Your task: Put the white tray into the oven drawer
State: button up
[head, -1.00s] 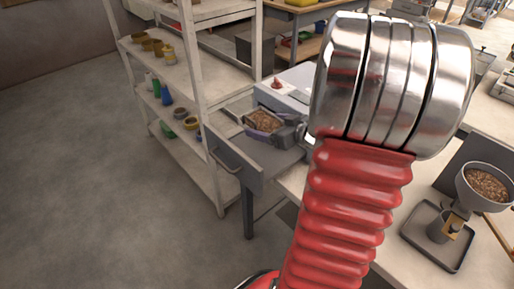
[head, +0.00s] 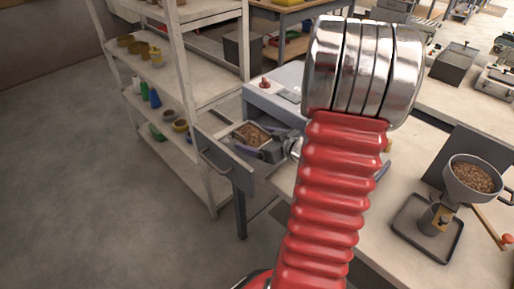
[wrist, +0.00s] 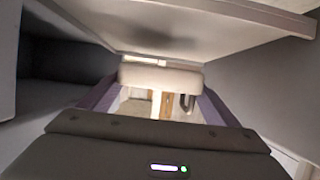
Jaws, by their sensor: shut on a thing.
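The white tray (head: 236,131) holds brown pellets and is over the open oven drawer (head: 228,170). I cannot tell whether it touches the drawer floor. My gripper (head: 262,147) is shut on the tray, with its purple fingers at either side. In the wrist view the tray's pale near wall (wrist: 160,77) shows between the fingers, and its inside is mostly hidden. The grey oven (head: 275,95) stands behind the drawer. My red arm hides part of the oven and bench.
A white shelf rack (head: 205,170) with small pots and bottles stands close left of the drawer. On the bench at right are a pellet hopper (head: 473,175) and a dark square tray (head: 428,228) with a cup. The floor at left is clear.

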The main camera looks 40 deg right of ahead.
jog(key=shift+f, duration=0.1)
jog(key=shift+f, duration=2)
jog(key=shift+f, duration=0.1)
jog(key=o, duration=1.3)
jog(key=shift+c, duration=0.2)
jog(key=v, duration=1.2)
jog(key=shift+s, duration=0.1)
